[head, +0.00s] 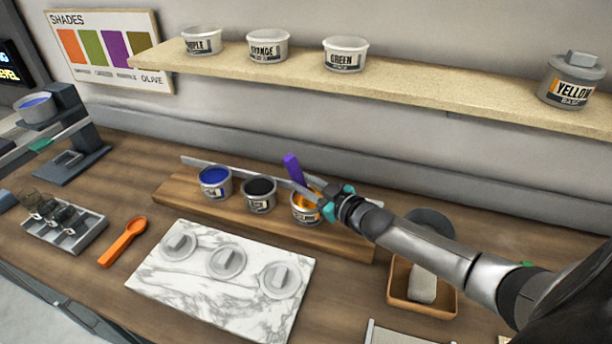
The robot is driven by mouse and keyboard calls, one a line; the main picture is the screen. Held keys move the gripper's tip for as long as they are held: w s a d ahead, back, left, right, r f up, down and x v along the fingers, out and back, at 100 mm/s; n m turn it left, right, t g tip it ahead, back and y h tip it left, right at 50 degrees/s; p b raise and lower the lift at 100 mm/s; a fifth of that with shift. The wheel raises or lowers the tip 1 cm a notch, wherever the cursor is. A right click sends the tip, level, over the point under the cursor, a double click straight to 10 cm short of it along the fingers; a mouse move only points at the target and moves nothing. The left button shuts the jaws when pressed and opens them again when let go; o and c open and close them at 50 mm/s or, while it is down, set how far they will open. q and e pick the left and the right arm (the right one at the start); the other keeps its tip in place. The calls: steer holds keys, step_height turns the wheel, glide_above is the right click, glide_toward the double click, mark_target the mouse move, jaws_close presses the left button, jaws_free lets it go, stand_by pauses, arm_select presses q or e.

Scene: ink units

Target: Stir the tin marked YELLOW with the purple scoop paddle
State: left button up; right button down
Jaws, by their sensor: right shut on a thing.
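The purple scoop paddle (293,168) stands steeply tilted, its upper end showing. My right gripper (325,198), its arm coming from the right, is shut on it. The paddle's lower end is hidden. The gripper is over an open tin with yellow-orange ink (303,214), the right one of three on a wooden board. I cannot read its label, nor tell whether the paddle is in the ink. A lidded tin marked YELLOW BASE (572,85) stands on the shelf at the right. My left gripper is not in view.
Open tins of blue (215,188) and dark ink (259,201) stand to the left on the board (172,192). Three lids lie on a marble slab (185,289) in front. An orange scoop (122,241) lies left. A small tan tray (405,302) is below my arm.

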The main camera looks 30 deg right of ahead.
steer(key=shift+d+b, duration=0.2)
steer(key=shift+b, duration=0.1)
steer(key=shift+w+d, duration=0.15)
steer(key=shift+w, duration=0.05)
steer(key=shift+s, duration=0.1)
step_height(320, 180, up, 9)
steer(key=p, duration=0.8)
steer(key=shift+f, duration=0.15)
